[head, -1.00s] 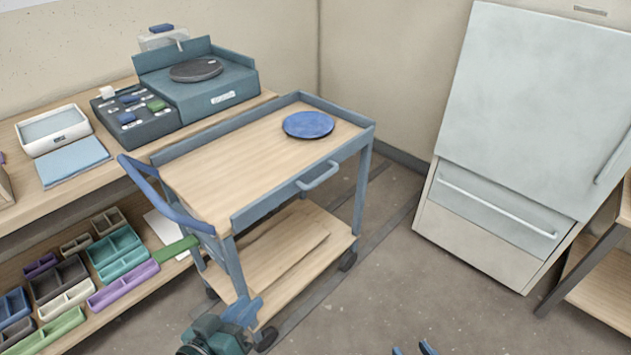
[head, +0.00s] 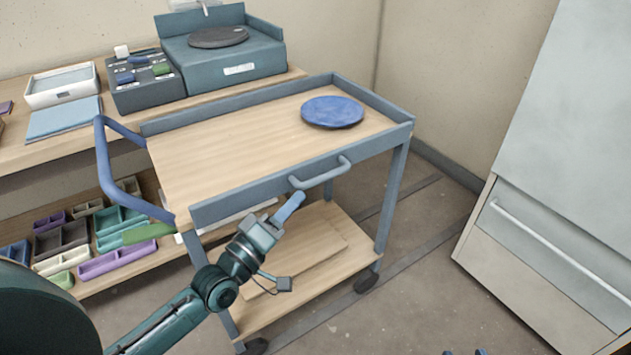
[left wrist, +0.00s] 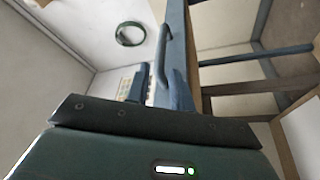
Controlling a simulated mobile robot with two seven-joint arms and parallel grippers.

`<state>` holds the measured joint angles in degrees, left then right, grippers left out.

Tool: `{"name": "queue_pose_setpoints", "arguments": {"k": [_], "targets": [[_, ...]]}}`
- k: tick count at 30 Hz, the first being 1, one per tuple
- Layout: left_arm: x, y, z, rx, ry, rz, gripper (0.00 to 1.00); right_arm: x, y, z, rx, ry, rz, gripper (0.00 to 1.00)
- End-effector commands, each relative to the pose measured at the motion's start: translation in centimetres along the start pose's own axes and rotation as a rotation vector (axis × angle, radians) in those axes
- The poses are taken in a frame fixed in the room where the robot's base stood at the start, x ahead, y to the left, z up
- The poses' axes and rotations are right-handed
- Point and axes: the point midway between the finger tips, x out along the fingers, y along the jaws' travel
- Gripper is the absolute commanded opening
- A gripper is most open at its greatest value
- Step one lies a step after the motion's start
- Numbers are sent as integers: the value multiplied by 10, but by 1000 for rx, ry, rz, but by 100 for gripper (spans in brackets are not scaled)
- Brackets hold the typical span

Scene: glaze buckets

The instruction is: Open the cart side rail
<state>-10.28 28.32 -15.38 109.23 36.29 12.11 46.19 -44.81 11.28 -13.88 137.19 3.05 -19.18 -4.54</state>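The cart (head: 240,145) has a wooden top with blue-grey rails. Its near side rail (head: 245,200) is upright along the edge and bears a curved handle (head: 322,175). My left gripper (head: 290,207) is just below and left of the handle, apart from it in the head view. In the left wrist view my left gripper (left wrist: 158,85) has its fingers apart, with the handle (left wrist: 163,50) ahead between them and the rail (left wrist: 178,35) beside it. Only the blue fingertips of my right gripper (head: 465,352) show at the bottom edge, apart.
A blue plate (head: 332,112) lies on the cart top. A blue push handle (head: 108,165) stands at the cart's left end. A workbench (head: 60,140) with a turntable box (head: 225,65) is behind. A large pale cabinet (head: 560,170) stands right. Floor between cart and cabinet is clear.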

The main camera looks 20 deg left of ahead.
Motion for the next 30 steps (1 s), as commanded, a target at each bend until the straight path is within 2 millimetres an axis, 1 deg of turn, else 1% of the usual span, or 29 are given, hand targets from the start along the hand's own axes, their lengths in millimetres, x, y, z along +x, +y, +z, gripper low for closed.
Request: {"name": "queue_pose_setpoints", "arguments": {"k": [1, 6, 9, 12, 16, 23, 26, 30], "targets": [[12, 0, 0, -1, 4, 4, 23, 1, 0, 2, -3, -1, -1, 36], [44, 0, 0, 0, 3, 3, 23, 3, -1, 4, -9, -5, -4, 36], [58, -1, 0, 0, 1, 1, 23, 3, -1, 6, -12, -7, -5, 36], [66, 0, 1, 0, 0, 0, 23, 4, -2, 7, -14, -9, -6, 36], [72, -1, 1, 1, -1, -1, 23, 4, -2, 7, -15, -11, -6, 36], [72, -1, 1, 1, -1, -2, 23, 4, -2, 7, -16, -11, -7, 36], [72, -1, 1, 1, -1, -2, 17, 4, -2, 7, -16, -11, -7, 36], [72, 0, 1, 1, -1, -1, 5, 4, -2, 7, -16, -10, -7, 36]]}}
